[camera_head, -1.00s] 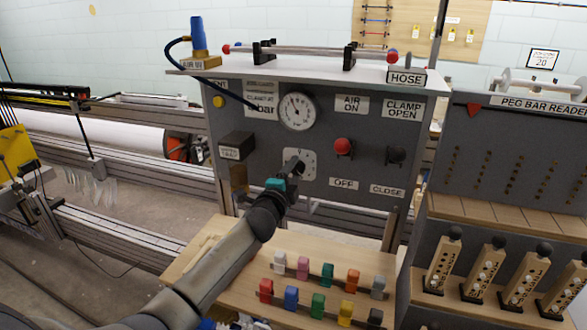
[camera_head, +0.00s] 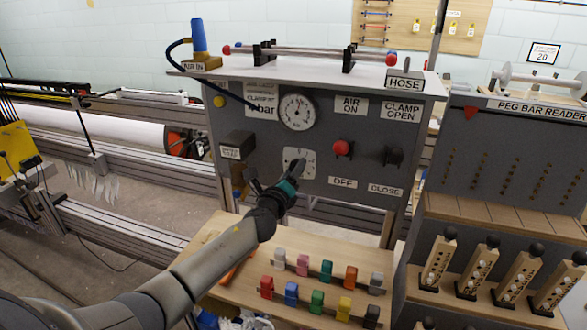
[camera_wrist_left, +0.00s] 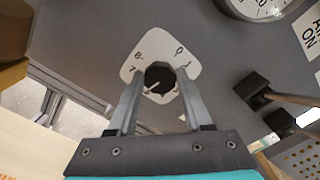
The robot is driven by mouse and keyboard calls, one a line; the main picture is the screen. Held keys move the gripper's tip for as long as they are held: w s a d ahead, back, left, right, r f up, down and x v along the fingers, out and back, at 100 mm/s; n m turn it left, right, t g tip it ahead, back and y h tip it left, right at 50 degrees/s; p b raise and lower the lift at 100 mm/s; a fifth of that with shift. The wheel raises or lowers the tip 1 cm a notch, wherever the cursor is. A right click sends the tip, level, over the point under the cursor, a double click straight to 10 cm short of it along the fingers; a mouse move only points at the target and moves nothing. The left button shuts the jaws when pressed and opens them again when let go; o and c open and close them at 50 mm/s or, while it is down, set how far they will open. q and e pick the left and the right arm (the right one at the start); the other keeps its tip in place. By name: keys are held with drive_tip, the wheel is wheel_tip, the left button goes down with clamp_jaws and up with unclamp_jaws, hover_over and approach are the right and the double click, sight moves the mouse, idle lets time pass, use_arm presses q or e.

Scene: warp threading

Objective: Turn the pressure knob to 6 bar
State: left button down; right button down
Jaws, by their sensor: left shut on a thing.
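The pressure knob is a black round knob (camera_wrist_left: 159,77) on a pale dial plate (camera_head: 308,168) marked with numbers, on the grey panel below the gauge. My left gripper (camera_wrist_left: 157,92) has its two fingers on either side of the knob and is shut on it. In the head view my left gripper (camera_head: 294,172) reaches the dial from the lower left and hides most of the knob. The round white pressure gauge (camera_head: 297,112) sits above; its needle is too small to read exactly. My right gripper is not in view.
A red knob (camera_head: 343,149) and a black knob (camera_head: 393,155) stick out to the right of the dial. A dark box (camera_head: 237,146) juts out at its left. Several coloured blocks (camera_head: 317,300) stand on the wooden shelf below.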

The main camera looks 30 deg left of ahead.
use_arm(q)
drive_tip(key=shift+m, duration=1)
drive_tip(key=shift+c, duration=1.6)
unclamp_jaws()
drive_tip(key=p+v, duration=0.2)
drive_tip(key=v, duration=1.3)
